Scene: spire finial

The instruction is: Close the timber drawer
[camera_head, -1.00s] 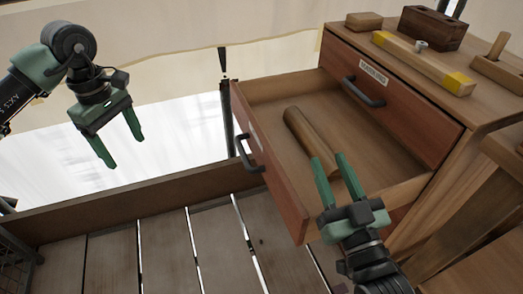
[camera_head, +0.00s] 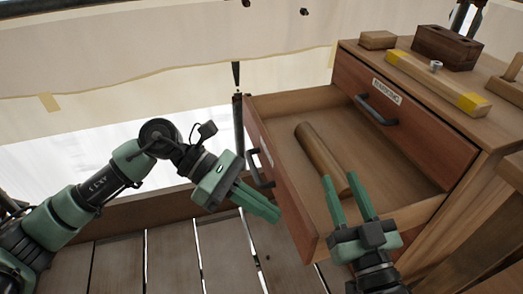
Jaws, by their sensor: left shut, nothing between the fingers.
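The timber drawer (camera_head: 297,203) stands pulled out from the wooden cabinet (camera_head: 425,200), with its red-brown front facing left and a dark handle (camera_head: 260,170) on it. A wooden cylinder (camera_head: 318,153) lies inside it. My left gripper (camera_head: 278,214) is shut and empty, just left of the drawer front and below the handle; I cannot tell whether it touches the front. My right gripper (camera_head: 348,183) is open, its fingers over the drawer's near side by the cylinder's near end. It appears to hold nothing.
Above is a shut drawer (camera_head: 405,115) with a label and dark handle. On the cabinet top lie a yellow-ended wooden bar (camera_head: 437,82), a dark block (camera_head: 447,46) and a small block (camera_head: 378,40). A low wooden board (camera_head: 150,207) edges the plank floor (camera_head: 173,255).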

